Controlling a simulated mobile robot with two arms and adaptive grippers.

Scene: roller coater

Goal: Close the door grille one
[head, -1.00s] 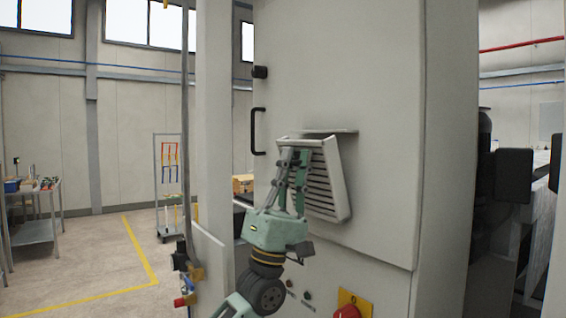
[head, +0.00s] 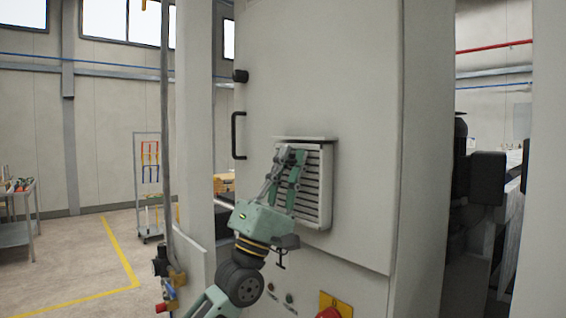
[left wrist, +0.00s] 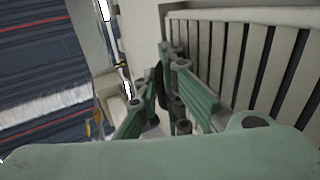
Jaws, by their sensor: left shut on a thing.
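The door grille (head: 316,190), a pale louvred panel with dark slots, is on the front of the tall grey cabinet and sits nearly flush under a small ledge. Its slats also fill the upper right of the left wrist view (left wrist: 235,55). My left gripper (head: 291,156) is at the grille's upper left, with its green fingers in front of the slats. In the left wrist view its fingers (left wrist: 168,58) are close together at the grille's left edge, shut on the grille. The exact contact is hidden by the fingers. My right gripper is not in view.
The cabinet (head: 330,70) has a black handle (head: 235,135) at its left and a red knob on a yellow plate (head: 330,305) below. A pale post (head: 195,120) stands left of it. Dark machinery (head: 480,180) is at the right. Open floor lies at the left.

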